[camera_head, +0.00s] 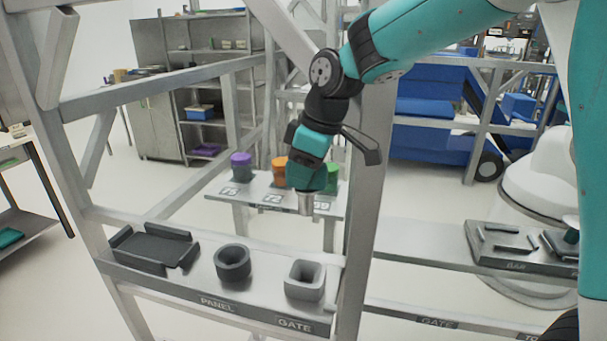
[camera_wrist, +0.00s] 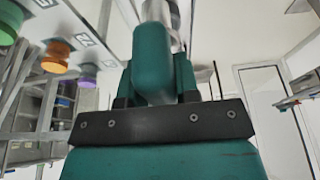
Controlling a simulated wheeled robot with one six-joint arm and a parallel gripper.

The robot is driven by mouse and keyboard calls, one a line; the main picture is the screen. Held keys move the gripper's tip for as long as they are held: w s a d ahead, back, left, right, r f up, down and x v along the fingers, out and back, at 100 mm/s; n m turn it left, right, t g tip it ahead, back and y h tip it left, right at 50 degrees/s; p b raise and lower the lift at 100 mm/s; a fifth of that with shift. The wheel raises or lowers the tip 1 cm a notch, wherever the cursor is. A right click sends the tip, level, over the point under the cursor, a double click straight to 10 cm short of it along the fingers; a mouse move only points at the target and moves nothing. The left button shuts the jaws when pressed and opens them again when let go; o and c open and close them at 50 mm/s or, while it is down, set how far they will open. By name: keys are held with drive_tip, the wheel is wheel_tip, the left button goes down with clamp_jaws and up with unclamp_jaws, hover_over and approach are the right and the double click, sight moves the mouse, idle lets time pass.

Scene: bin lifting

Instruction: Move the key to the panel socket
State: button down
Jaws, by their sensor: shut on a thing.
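My gripper (camera_head: 307,181) hangs pointing down above the shelf, in front of the upright post, shut on the key (camera_head: 305,204). The key's silver cylindrical end shows below the gripper; its upper part is hidden or blends with the green gripper parts. In the wrist view, the silver key (camera_wrist: 172,14) shows at the top edge beyond the green gripper (camera_wrist: 155,60). The panel socket (camera_head: 233,264) is a dark round ring on the shelf, above the PANEL label. The key is apart from it, higher and to its right in the picture.
A grey square socket (camera_head: 304,280) stands beside it by the GATE label. A dark tray (camera_head: 154,248) lies left. A small table behind holds purple (camera_head: 241,167), orange (camera_head: 279,171) and green (camera_head: 333,176) pieces. Frame posts and a rail surround the shelf.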

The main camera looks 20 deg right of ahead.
drive_tip(key=shift+r, duration=0.15)
drive_tip(key=shift+r+p, duration=2.5)
drive_tip(key=shift+r, duration=0.35)
